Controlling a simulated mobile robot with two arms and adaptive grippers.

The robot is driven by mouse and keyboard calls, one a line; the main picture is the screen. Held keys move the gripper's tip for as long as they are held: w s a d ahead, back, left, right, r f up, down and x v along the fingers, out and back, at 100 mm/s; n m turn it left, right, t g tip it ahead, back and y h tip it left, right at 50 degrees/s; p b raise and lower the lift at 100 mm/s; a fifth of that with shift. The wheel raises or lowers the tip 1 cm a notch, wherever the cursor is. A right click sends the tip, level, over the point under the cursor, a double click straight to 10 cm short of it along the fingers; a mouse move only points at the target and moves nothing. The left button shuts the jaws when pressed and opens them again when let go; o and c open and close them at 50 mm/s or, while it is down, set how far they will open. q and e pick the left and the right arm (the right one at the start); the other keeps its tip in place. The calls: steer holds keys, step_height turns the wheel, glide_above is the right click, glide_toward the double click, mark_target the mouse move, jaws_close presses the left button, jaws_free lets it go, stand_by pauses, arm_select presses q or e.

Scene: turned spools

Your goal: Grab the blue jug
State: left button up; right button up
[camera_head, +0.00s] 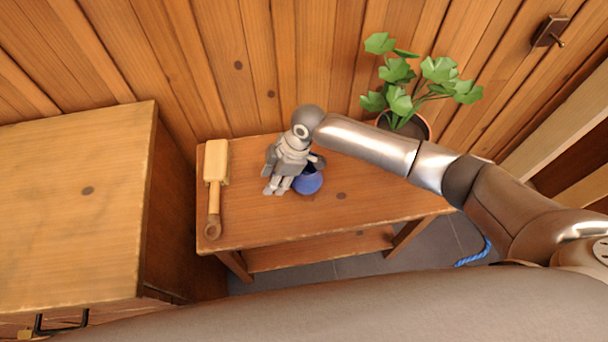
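The blue jug (309,183) stands on the small wooden table, with its round body and dark opening partly hidden by my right gripper. My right gripper (276,188) comes in from the right and hangs over the table, just left of the jug and partly in front of it. Its grey fingers point down toward the tabletop. I cannot tell whether they touch the jug, or how far apart they are. My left gripper is not in view.
A wooden mallet-like tool (215,175) lies at the table's left end. A potted green plant (405,122) stands at the back right. A wooden cabinet (75,205) is on the left, and a plank wall runs behind. The table's (345,205) front middle is clear.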

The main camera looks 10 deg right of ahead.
jaws_close()
steer(key=shift+r, duration=0.3)
stand_by(0.5)
steer(key=shift+r, duration=0.75)
steer(key=s+a+r, duration=0.2)
steer(key=s+r, duration=0.9)
steer(key=s, duration=0.2)
steer(key=shift+s+p, duration=0.3)
steer(key=shift+s, duration=0.05)
steer(key=shift+s, duration=0.1)
